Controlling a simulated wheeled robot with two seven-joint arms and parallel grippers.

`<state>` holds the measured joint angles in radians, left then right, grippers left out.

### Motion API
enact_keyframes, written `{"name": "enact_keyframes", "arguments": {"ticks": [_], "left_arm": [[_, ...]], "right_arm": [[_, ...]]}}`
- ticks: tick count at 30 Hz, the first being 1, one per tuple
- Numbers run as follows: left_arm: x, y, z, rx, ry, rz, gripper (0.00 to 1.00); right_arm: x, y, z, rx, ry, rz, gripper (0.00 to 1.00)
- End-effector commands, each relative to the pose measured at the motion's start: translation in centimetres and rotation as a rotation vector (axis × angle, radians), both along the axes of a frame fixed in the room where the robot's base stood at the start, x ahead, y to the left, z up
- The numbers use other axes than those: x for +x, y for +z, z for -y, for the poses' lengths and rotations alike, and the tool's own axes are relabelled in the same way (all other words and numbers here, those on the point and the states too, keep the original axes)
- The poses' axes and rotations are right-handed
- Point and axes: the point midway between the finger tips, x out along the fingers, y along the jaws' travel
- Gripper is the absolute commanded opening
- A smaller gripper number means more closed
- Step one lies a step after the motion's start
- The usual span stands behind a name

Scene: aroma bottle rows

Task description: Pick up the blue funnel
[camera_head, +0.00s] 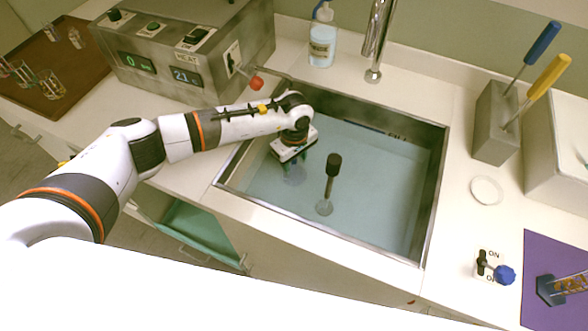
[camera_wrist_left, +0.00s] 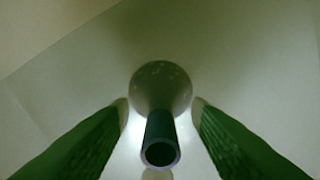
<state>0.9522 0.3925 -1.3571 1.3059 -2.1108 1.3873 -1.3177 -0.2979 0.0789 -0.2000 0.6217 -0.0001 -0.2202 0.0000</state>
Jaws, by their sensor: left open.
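The blue funnel (camera_head: 294,176) is in the sink. In the head view it is a small bluish shape under my left gripper (camera_head: 293,158), which partly hides it. In the left wrist view the funnel (camera_wrist_left: 160,88) looks dark grey-teal, with its round cone farther off and its tube (camera_wrist_left: 160,145) pointing toward the camera. The two green fingers of my left gripper (camera_wrist_left: 160,112) are open, one on each side of the funnel. I see gaps between both fingers and the tube. My right gripper is not in view.
A dark-handled upright tool (camera_head: 332,177) stands in the sink to the right of my left gripper. The metal sink rim (camera_head: 434,195) surrounds the work area. A grey control box (camera_head: 165,55) is behind the arm. The sink's right part is free.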

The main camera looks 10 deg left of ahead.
Motion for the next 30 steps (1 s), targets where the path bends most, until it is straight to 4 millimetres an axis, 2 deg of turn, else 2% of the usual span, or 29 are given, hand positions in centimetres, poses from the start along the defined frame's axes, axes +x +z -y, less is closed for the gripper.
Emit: {"name": "enact_keyframes", "arguments": {"ticks": [6, 14, 30], "left_arm": [[0.01, -0.08, -0.02, 0.0, 0.0, 0.0, 0.43], [0.01, -0.05, -0.03, 0.0, 0.0, 0.0, 0.0], [0.0, 0.21, -0.05, 0.001, 0.001, 0.0, 0.0]], "right_arm": [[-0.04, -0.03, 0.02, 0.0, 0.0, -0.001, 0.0], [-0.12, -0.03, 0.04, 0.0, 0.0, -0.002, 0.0], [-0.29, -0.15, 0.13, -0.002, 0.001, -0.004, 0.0]]}}
